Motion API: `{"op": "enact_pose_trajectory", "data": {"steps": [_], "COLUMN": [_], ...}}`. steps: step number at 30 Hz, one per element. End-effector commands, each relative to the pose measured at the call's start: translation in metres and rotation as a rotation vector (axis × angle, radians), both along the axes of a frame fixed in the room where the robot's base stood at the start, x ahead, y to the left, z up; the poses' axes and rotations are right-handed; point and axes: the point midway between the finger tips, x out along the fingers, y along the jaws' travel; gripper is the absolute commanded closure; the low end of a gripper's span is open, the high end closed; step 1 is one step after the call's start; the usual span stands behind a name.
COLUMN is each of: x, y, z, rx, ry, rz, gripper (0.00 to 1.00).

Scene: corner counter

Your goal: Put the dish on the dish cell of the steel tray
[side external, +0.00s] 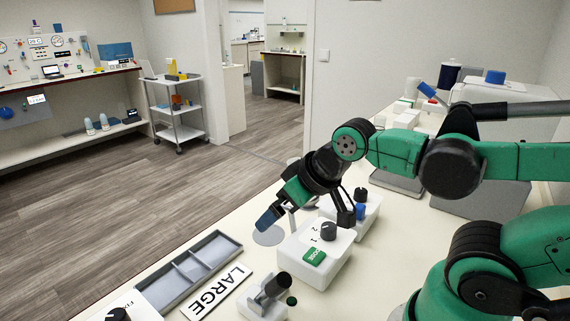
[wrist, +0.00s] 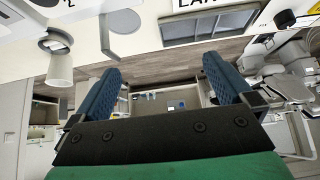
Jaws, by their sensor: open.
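A flat grey disc (side external: 268,236), which may be the dish, lies on the cream counter just below my gripper in the side view. The disc also shows near the top of the wrist view (wrist: 123,18). The steel tray (side external: 210,251) is a long grey tray with compartments that look empty, left of the disc. It also shows at the top of the wrist view (wrist: 205,27). My gripper (side external: 267,220) has dark blue fingers, pointing down and left above the counter edge. In the wrist view my gripper (wrist: 165,92) is open with nothing between the fingers.
A LARGE sign (side external: 218,291) lies beside the tray. White boxes with black knobs, one with a green label (side external: 314,256), stand right of my gripper. A black cylinder on a white holder (side external: 268,292) stands in front. A pale cup-like object (wrist: 59,67) shows in the wrist view.

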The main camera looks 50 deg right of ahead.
Motion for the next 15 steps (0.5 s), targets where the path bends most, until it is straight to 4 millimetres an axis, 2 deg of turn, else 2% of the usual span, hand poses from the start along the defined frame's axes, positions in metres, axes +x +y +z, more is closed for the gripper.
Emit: {"op": "enact_pose_trajectory", "data": {"steps": [8, 11, 15], "x": [0.002, 0.011, 0.033], "y": [-0.003, -0.013, -0.042], "z": [0.001, 0.005, 0.009], "rx": [-0.004, -0.008, -0.012], "ry": [0.009, 0.037, 0.115], "rz": [-0.006, -0.034, -0.106], "gripper": [0.00, 0.00, 0.00]}}
